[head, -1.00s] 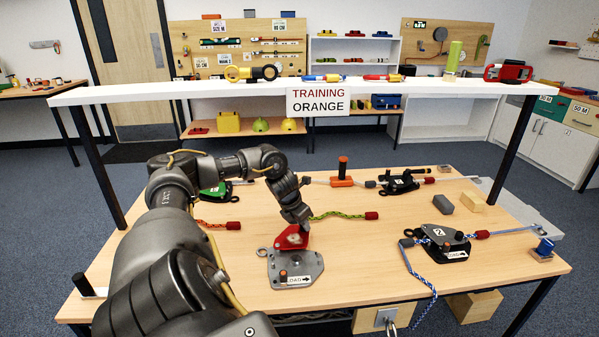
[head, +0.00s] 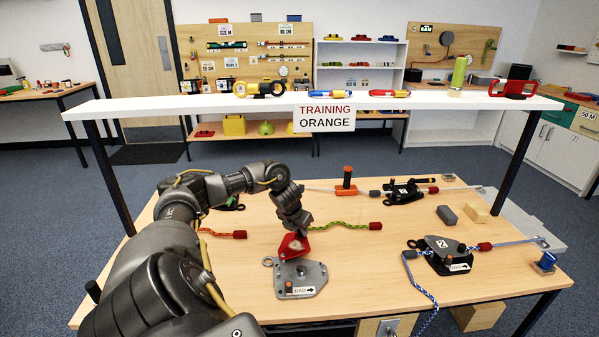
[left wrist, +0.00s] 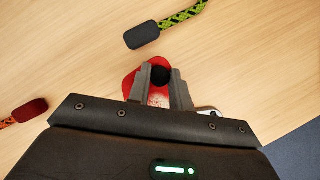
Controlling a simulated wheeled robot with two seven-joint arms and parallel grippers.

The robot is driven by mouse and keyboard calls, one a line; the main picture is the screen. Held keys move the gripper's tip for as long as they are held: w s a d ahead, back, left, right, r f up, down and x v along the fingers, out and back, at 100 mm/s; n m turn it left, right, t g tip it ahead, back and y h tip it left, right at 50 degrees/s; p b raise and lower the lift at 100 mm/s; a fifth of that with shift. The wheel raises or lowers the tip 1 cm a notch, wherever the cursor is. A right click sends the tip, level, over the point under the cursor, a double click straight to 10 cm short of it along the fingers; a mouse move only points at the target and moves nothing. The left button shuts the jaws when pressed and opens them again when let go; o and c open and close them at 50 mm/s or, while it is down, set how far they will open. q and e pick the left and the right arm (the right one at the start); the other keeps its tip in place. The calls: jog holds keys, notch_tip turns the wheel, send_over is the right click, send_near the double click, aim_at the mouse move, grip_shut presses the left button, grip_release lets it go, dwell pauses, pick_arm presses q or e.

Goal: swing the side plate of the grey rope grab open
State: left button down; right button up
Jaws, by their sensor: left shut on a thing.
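The grey rope grab (head: 311,274) lies on the table at the front middle, with a grey base plate and a white label with an arrow. A red part (head: 293,247) stands at its far edge, tilted; I cannot tell whether it is the side plate. My left gripper (head: 297,230) reaches down from above onto this red part. In the left wrist view my left gripper (left wrist: 161,84) is closed around a black knob (left wrist: 161,73) on the red part (left wrist: 131,83). The fingers hide much of the red part. My right gripper is in no view.
A black rope grab (head: 441,256) with blue rope lies to the right. Another black device (head: 404,193) lies farther back. A green rope end (head: 345,225) lies just behind the grey grab. A white beam (head: 220,104) crosses above the table's far side.

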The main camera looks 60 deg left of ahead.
pick_arm(q)
jog(key=c, duration=1.3)
grip_release()
jog(key=shift+s, duration=0.1)
jog(key=shift+o, duration=0.2)
jog(key=v, duration=1)
jog(key=shift+r, duration=0.4)
jog(key=shift+d, duration=0.15)
